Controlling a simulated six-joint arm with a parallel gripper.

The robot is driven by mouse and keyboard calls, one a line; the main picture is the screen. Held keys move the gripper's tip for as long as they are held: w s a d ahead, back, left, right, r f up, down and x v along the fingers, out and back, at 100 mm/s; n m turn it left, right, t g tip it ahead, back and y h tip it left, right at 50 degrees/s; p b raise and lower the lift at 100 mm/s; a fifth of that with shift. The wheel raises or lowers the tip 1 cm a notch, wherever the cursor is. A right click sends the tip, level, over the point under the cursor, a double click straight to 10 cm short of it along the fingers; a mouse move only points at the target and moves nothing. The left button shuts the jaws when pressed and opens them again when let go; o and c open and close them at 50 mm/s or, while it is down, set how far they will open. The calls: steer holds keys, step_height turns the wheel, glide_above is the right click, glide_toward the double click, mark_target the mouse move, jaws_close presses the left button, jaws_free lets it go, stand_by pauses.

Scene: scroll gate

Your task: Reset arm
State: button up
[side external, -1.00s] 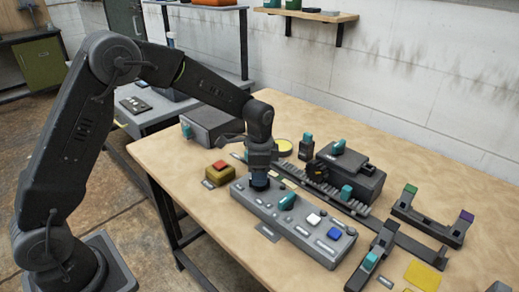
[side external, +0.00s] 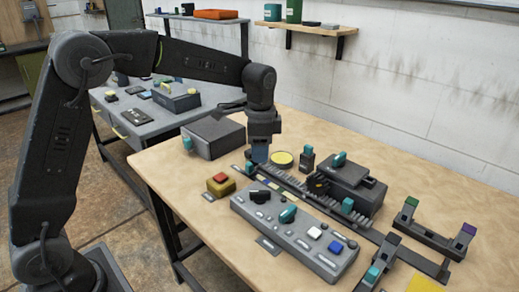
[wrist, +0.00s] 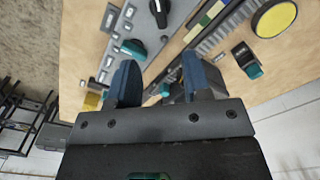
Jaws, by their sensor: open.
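My gripper (side external: 259,152) points down above the wooden table, behind the left end of the grey control panel (side external: 265,211). In the wrist view my gripper (wrist: 158,72) has its two blue fingers apart, with nothing held between them. The panel carries a black knob (side external: 259,196), a teal knob (side external: 288,214), a white button (side external: 314,233) and a blue button (side external: 336,247). The black knob also shows in the wrist view (wrist: 159,12). My gripper is clear of the panel and its knobs.
A toothed rack (side external: 294,184) runs behind the panel to a dark grey block (side external: 345,180) with a teal tab. A red-topped yellow button box (side external: 220,184) stands left of the panel. A grey box (side external: 213,137) and a yellow disc (side external: 282,158) stand farther back. Brackets stand at right.

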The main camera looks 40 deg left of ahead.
steer(key=s+r+n+t, duration=0.35)
steer(key=s+r, duration=0.45)
steer(key=s, duration=0.4)
steer(key=s+f+n+t, duration=0.2)
steer(key=s+n, duration=0.3)
steer(key=s, duration=0.9)
steer(key=shift+s+a+f+n, duration=0.15)
steer(key=shift+s+a+n, duration=0.05)
steer(key=shift+a+n, duration=0.2)
